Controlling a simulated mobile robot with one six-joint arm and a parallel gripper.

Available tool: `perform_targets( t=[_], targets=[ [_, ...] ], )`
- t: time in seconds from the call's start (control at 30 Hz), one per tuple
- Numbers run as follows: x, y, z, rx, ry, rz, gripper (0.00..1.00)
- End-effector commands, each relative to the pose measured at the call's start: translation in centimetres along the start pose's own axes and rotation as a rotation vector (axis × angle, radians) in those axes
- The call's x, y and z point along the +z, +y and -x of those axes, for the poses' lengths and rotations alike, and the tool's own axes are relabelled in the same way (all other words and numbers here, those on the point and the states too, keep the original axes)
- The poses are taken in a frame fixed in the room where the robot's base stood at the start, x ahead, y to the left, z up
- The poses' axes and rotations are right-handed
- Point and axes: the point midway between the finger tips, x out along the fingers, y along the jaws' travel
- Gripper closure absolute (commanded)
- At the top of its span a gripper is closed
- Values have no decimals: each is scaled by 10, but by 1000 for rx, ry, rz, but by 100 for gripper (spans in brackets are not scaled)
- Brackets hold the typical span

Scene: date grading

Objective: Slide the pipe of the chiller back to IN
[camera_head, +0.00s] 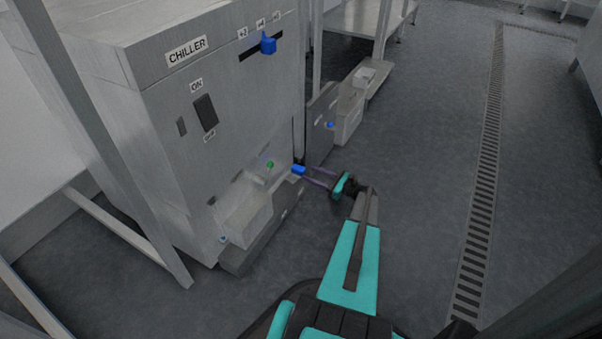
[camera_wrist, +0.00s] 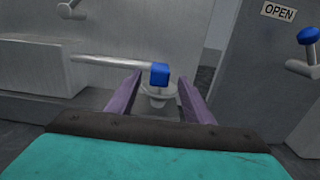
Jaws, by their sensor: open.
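The chiller (camera_head: 150,95) is a large grey metal cabinet at the left in the head view, with a CHILLER label. A light pipe (camera_wrist: 110,61) with a blue end (camera_wrist: 159,76) sticks out along the chiller's lower front in the wrist view. The blue end also shows in the head view (camera_head: 298,170). My gripper (camera_wrist: 155,82) is open, with its two purple fingers on either side of the blue end. It also shows near the blue end in the head view (camera_head: 312,178). I cannot tell whether either finger touches it. No IN mark is readable.
A grey door panel with an OPEN label (camera_wrist: 279,11) and a blue-knobbed handle (camera_wrist: 308,36) stands at the right in the wrist view. A blue slider (camera_head: 268,43) sits high on the chiller. The floor (camera_head: 415,150) right of my arm is clear.

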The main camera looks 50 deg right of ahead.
Motion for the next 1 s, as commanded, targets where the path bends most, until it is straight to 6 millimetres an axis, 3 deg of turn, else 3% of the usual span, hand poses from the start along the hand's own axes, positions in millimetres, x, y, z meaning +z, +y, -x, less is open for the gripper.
perform_targets(
  t=[0.4, 0.87, 1.0],
  targets=[
    [-1, 0, -53, -1, -1, 0, 53],
    [0, -1, -62, -3, 0, 0, 53],
    [0, -1, -62, -3, 0, 0, 73]
  ],
)
